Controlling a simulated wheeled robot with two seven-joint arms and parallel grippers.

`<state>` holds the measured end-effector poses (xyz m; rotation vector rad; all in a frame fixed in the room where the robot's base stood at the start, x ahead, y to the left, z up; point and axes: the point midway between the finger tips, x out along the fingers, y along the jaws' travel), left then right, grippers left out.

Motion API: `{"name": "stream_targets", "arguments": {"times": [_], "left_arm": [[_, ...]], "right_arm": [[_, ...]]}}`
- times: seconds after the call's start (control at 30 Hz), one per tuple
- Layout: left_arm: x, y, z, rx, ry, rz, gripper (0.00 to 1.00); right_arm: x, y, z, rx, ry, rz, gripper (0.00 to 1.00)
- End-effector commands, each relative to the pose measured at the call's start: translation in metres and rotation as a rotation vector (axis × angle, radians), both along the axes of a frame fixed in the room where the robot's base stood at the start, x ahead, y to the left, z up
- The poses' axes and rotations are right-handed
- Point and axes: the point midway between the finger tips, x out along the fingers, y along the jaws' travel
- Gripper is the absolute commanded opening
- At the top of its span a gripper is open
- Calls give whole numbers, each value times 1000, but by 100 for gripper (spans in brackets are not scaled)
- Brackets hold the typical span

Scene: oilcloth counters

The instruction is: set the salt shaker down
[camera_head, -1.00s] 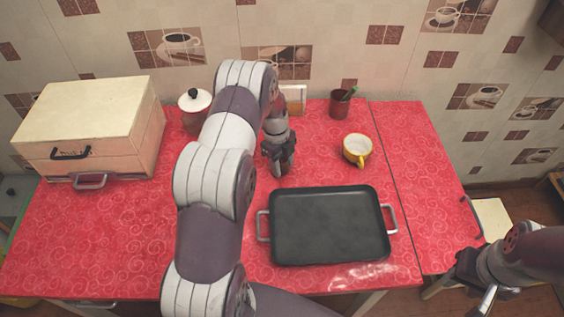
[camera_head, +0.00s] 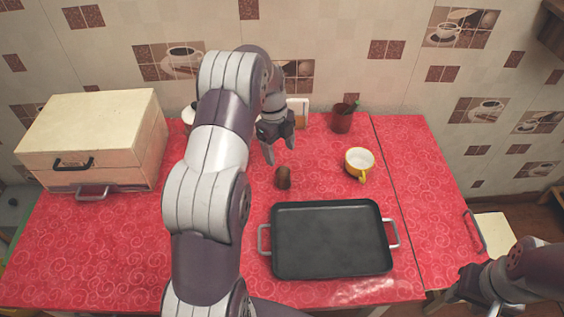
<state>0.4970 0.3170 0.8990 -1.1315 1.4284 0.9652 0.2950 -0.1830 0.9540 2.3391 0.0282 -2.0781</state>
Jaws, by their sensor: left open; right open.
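The salt shaker appears to be the small brown object (camera_head: 283,177) standing upright on the red counter (camera_head: 110,240), just behind the black tray's back left corner. My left gripper (camera_head: 280,153) is open and empty, above and behind the shaker, apart from it. My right gripper (camera_head: 472,297) is at the lower right edge of the view, off the counter's front right side, far from the shaker. Its fingers are only partly visible.
A black tray (camera_head: 330,240) with metal handles lies in front of the shaker. A yellow cup (camera_head: 360,163), a dark red mug (camera_head: 342,120) and a framed item (camera_head: 298,112) stand behind. A wooden box (camera_head: 95,140) and partly hidden jar (camera_head: 188,115) are left.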

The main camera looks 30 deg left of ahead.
Motion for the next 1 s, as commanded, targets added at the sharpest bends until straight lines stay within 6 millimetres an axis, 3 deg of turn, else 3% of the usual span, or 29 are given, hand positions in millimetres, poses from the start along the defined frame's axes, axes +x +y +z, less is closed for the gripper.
{"name": "stream_targets", "arguments": {"times": [0.13, 0.27, 0.43, 0.63, 0.8, 1.0], "left_arm": [[-5, -8, 16, 14, 8, 82, 72], [-32, -42, 34, 59, 29, 409, 72], [-96, -93, 56, 93, 27, 1006, 72], [-170, -126, 63, 53, 19, 1558, 72], [-199, -134, 61, 23, 26, 1761, 72], [-202, -134, 60, 20, 28, 1787, 72]], "right_arm": [[0, 0, 6, 0, -1, 0, 43], [0, 0, 5, 0, 0, 0, 43], [0, 0, 5, 0, 0, 0, 43], [0, 0, 5, 0, -1, 0, 43], [0, 0, 5, 0, -1, 0, 43], [0, 0, 5, 0, 0, 0, 43]]}}
